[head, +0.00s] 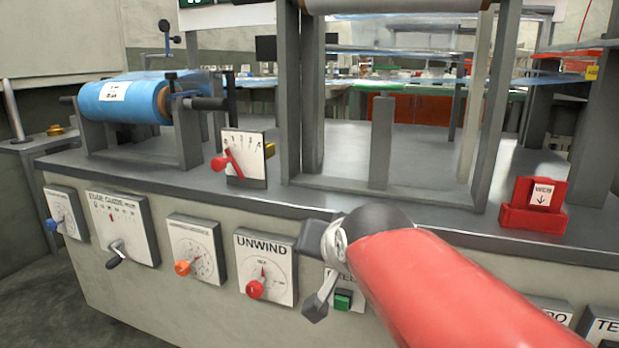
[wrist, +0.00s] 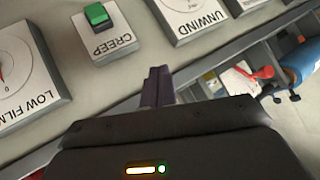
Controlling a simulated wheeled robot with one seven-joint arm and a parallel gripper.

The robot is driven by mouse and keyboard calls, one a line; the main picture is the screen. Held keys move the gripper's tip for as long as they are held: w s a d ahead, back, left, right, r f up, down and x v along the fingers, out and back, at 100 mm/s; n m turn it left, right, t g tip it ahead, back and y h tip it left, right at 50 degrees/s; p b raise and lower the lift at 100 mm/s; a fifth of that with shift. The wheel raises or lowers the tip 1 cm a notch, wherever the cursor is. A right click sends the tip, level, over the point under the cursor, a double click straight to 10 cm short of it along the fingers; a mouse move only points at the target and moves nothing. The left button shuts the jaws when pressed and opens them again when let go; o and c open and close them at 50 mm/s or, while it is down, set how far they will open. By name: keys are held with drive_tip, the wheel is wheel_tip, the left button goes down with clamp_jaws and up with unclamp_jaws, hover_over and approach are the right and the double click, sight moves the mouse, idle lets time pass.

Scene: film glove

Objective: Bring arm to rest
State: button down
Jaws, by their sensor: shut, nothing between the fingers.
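My arm (head: 440,285) reaches in from the lower right of the head view as a thick red link with a dark joint. My gripper (wrist: 158,75) shows in the wrist view with its dark fingers together and nothing between them. It is in front of the control panel, near the green CREEP button (wrist: 96,14). In the head view the arm's end partly covers that button's plate, and the green button (head: 343,300) shows just beside it. The fingertips are hard to make out in the head view.
The UNWIND dial (head: 255,289), an orange-knobbed dial (head: 183,267) and the EDGE GUIDE plate (head: 117,250) line the panel front. Above stand a red-levered scale (head: 246,160), a blue film roll (head: 125,100), a grey frame (head: 380,145) and a red WEB block (head: 533,205).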

drive_tip(key=s+d+f+n+g+h, duration=0.25)
drive_tip(key=s+d+f+g, duration=0.25)
drive_tip(key=s+d+f, duration=0.95)
wheel_tip(320, 180, up, 14)
drive_tip(key=s+a+p, duration=0.1)
drive_tip(key=s+p, duration=0.1)
drive_tip(key=p, duration=1.1)
drive_tip(key=shift+s+a+f, duration=0.15)
drive_tip(key=shift+s+a, duration=0.05)
drive_tip(key=shift+a, duration=0.1)
